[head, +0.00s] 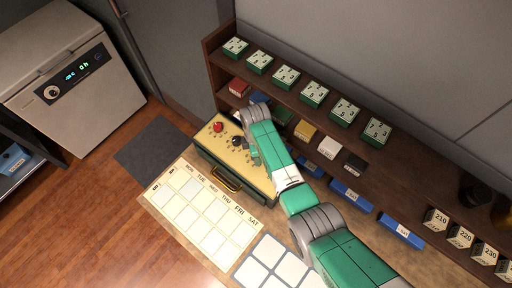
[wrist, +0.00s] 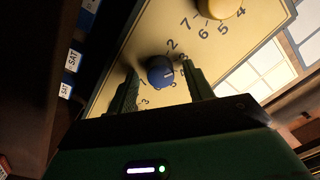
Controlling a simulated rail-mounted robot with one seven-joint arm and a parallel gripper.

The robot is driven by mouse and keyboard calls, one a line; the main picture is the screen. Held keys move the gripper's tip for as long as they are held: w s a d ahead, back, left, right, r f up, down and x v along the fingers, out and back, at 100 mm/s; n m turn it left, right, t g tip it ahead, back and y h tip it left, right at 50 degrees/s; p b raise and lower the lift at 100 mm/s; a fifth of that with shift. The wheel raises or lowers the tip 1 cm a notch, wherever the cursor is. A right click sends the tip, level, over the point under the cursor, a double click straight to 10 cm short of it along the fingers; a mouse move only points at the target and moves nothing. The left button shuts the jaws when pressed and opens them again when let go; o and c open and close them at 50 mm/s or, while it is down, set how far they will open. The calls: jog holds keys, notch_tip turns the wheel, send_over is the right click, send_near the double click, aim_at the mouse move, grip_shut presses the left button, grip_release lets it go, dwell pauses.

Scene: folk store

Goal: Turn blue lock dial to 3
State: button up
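The blue dial (wrist: 160,72) sits on a cream panel and shows between my fingers in the wrist view. A small pale mark is on its right side, and printed numbers ring it; some are covered by the fingers or too small to read. My gripper (wrist: 162,88) is open, with one finger on each side of the dial and gaps visible to both.
A yellow dial (wrist: 219,7) with its own numbers is beside the blue one. A shelf (head: 398,165) with boxes stands behind; a calendar (head: 205,215) lies in front.

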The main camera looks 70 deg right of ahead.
notch_tip(320, 180, up, 8)
jog(key=shift+w+d+f, duration=0.1)
jog(key=shift+d, duration=0.05)
jog(key=shift+p, duration=0.3)
jog(key=shift+w, duration=0.1)
dwell(0.4)
